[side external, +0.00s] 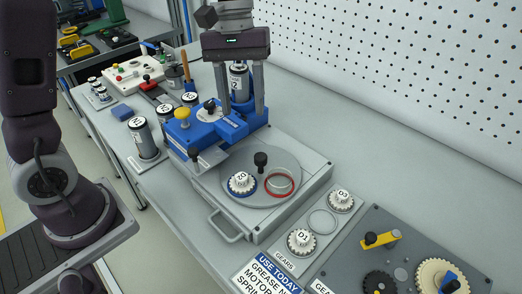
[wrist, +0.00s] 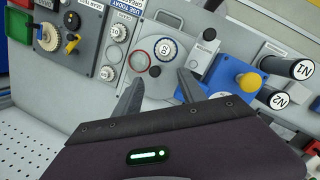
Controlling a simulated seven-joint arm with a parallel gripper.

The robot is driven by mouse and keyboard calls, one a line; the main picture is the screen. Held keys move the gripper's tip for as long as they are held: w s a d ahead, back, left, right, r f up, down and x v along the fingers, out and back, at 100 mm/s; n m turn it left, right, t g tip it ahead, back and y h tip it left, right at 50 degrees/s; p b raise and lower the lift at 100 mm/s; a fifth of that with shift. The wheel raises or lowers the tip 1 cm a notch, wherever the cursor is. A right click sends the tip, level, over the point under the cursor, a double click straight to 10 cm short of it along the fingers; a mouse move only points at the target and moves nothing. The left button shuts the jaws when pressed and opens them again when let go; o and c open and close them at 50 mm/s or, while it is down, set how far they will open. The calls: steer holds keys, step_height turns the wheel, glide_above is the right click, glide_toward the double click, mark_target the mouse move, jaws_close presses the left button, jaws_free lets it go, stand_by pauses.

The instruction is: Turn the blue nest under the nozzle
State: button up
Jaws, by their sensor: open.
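The turntable (side external: 262,196) is a grey disc on a grey base, with a black knob (side external: 261,160) standing on it. The blue nest (side external: 232,191) is a blue ring at its front left and holds a toothed white gear (side external: 241,182). An empty red nest (side external: 280,184) lies to its right. The blue dispenser (side external: 210,128) stands behind, with a grey block at the disc's edge; I cannot clearly make out the nozzle. My gripper (side external: 243,112) is open and empty, above and behind the disc. In the wrist view, the black knob (wrist: 155,71) shows between the fingers.
White-topped gears D1 (side external: 301,241) and D3 (side external: 340,200) sit on a plate at the right. A grey gear board (side external: 400,262) lies beyond. Several labelled cylinders, one of them N1 (wrist: 301,69), stand around the dispenser, which has a yellow knob (side external: 182,115). A pegboard wall runs behind.

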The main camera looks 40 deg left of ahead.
steer(key=n+g, duration=0.2)
glide_toward(261, 155)
steer(key=f, duration=0.2)
steer(key=shift+h, duration=0.4)
steer(key=x, duration=0.7)
steer(key=shift+s+a+r, duration=0.1)
steer(key=shift+s, duration=0.2)
jaws_close()
